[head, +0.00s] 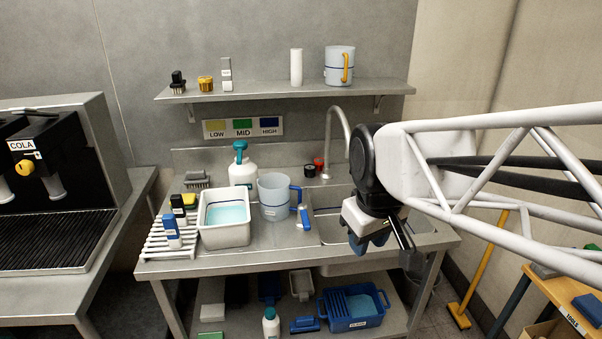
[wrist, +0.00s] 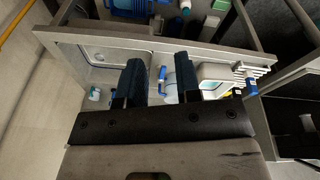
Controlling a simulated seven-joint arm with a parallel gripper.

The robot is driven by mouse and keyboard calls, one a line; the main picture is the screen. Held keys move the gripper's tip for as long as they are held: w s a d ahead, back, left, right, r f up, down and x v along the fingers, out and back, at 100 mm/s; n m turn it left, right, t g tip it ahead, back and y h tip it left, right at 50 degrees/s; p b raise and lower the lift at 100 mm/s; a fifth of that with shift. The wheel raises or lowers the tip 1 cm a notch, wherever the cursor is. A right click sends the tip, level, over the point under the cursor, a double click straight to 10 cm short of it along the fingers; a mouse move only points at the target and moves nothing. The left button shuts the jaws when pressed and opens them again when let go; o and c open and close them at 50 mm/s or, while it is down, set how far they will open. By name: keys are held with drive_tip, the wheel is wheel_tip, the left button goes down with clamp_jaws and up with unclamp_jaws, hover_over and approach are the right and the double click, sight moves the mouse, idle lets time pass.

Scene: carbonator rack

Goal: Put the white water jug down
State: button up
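A pale, translucent whitish jug (head: 273,197) with a blue handle stands upright on the steel counter, between a white tub and the sink. Its blue handle also shows between my fingers in the wrist view (wrist: 162,78), farther off than the fingertips. Another pale jug (head: 338,66) with a yellow handle stands on the wall shelf. I cannot tell for sure which one the task names. My gripper (wrist: 159,66) is open, with a gap between its dark fingers and nothing held. In the head view it hangs over the right side of the sink, apart from both jugs.
The white tub (head: 224,236) holds bluish liquid; a white rack (head: 165,246) with small bottles lies left of it. A white bottle with a teal top (head: 242,168) stands behind. The faucet (head: 338,125) rises behind the sink (head: 325,228). A blue bin (head: 352,312) sits below.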

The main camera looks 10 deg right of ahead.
drive_tip(key=s+f+m, duration=0.3)
drive_tip(key=s+m, duration=0.1)
drive_tip(key=s, duration=0.3)
drive_tip(key=shift+s+d, duration=0.25)
drive_tip(key=shift+d, duration=0.15)
